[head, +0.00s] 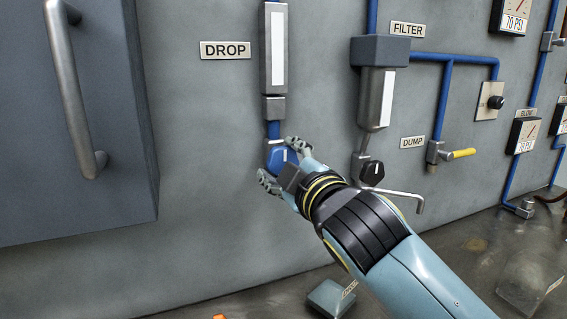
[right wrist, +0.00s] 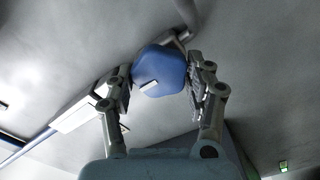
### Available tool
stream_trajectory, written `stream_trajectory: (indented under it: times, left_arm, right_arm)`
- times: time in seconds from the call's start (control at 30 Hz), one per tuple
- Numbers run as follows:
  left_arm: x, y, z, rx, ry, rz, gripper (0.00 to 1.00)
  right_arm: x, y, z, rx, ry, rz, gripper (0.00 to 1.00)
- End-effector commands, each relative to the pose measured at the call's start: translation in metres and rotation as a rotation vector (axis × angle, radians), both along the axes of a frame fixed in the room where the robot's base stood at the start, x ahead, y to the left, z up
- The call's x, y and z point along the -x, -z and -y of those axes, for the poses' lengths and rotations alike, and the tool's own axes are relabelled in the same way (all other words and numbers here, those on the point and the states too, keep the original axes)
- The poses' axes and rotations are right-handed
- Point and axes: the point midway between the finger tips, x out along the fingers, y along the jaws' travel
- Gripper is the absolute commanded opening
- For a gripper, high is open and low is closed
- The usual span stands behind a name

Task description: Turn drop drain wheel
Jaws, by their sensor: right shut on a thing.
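The drop drain wheel is a blue knob (head: 281,158) with a white mark, at the lower end of the blue pipe below the DROP label (head: 225,50). My right gripper (head: 284,163) reaches it from the lower right and is shut on it, with one finger above and one below in the head view. In the right wrist view the blue knob (right wrist: 160,71) sits between the two fingers of the right gripper (right wrist: 163,85). The gripper hides part of the knob in the head view. My left gripper is not in view.
A grey box with a metal handle (head: 75,90) stands out from the wall on the left. The filter (head: 376,95) with its black knob (head: 372,172) and bent spout (head: 408,197) is close above my right forearm. A yellow dump lever (head: 462,153) is farther right.

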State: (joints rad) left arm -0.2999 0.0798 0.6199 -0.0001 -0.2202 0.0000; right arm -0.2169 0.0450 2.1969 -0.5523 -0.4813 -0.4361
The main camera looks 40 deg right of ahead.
Motion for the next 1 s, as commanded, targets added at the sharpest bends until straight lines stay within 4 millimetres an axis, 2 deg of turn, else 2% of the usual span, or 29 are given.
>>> stream_trajectory:
  times: [0.03,0.2,0.53,0.83,1.0]
  left_arm:
    - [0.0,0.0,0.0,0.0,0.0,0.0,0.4]
    - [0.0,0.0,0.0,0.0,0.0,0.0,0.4]
    - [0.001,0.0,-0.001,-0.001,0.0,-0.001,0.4]
    - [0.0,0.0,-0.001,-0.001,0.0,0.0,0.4]
    - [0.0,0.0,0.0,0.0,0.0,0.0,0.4]
  right_arm:
    - [0.0,0.0,0.0,-0.003,-0.001,0.001,0.55]
    - [0.0,0.0,0.0,-0.002,0.0,0.0,0.77]
    - [0.004,0.001,-0.001,-0.001,0.0,-0.001,0.77]
    - [0.052,0.001,-0.012,-0.003,0.001,-0.001,0.77]
    - [0.07,0.001,-0.017,-0.002,0.0,-0.001,0.77]
